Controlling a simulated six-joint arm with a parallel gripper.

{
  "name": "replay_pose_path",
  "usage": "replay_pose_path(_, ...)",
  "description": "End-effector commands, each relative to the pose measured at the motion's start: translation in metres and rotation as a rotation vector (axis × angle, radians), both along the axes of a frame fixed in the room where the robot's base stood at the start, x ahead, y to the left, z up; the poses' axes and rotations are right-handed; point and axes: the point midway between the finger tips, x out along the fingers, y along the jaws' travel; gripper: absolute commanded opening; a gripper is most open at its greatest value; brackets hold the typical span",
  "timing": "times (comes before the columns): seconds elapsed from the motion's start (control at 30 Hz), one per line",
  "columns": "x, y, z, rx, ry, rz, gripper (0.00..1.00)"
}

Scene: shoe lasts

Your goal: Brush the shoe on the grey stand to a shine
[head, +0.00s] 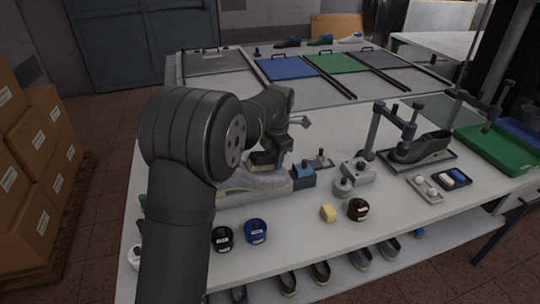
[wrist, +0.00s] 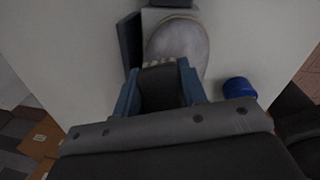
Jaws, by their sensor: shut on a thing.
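My gripper (head: 268,152) is at the left of the bench, over a grey shoe (head: 248,181). The arm hides part of the shoe. In the wrist view, the blue fingers of my gripper (wrist: 160,82) are shut on a dark brush (wrist: 161,92) with pale bristles at its far edge. The shoe, a rounded grey shape (wrist: 180,44), lies just beyond the brush. The bristles look close to it or on it; I cannot tell if they touch. The grey stand (head: 265,196) under the shoe is partly hidden.
A blue block (head: 303,176) stands at the shoe's right end. Black (head: 222,238), blue (head: 256,231) and brown (head: 358,209) pots and a yellow sponge (head: 328,213) are in front. Another dark shoe (head: 428,146) sits by a clamp on the right. Bare bench lies front right.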

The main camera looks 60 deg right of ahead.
Motion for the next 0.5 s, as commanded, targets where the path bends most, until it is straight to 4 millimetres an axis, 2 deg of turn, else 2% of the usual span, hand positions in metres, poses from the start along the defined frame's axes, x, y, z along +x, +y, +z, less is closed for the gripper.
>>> replay_pose_path(0.5, -0.021, -0.013, -0.011, -0.001, 0.000, -0.001, 0.17)
